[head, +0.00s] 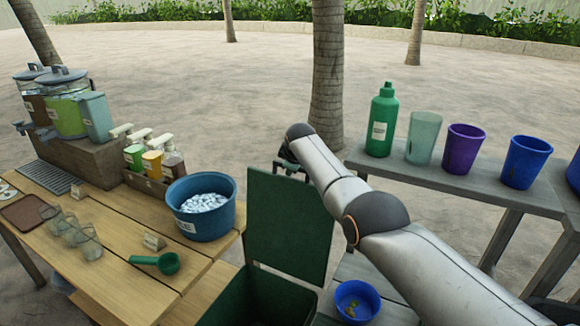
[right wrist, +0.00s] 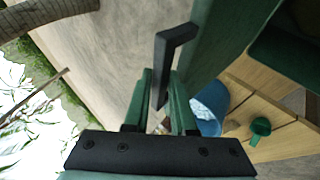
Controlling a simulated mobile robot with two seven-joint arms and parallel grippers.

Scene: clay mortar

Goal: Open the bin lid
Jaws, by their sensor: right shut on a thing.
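The green bin (head: 262,300) stands in front of me at the end of the wooden table, with its mouth uncovered. Its green lid (head: 288,228) stands about upright at the bin's far side. My right gripper (head: 288,166) is at the top of the lid, partly hidden behind my arm. In the right wrist view its green fingers (right wrist: 163,110) are shut on the black lid handle (right wrist: 172,58), beside the lid (right wrist: 215,45). My left gripper is not in view.
A blue ice bucket (head: 203,208) stands just left of the lid, with a green scoop (head: 157,263) nearby. A blue bowl (head: 357,300) is right of the bin. A shelf (head: 440,177) with a green bottle (head: 382,122) and several cups lies beyond my arm.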

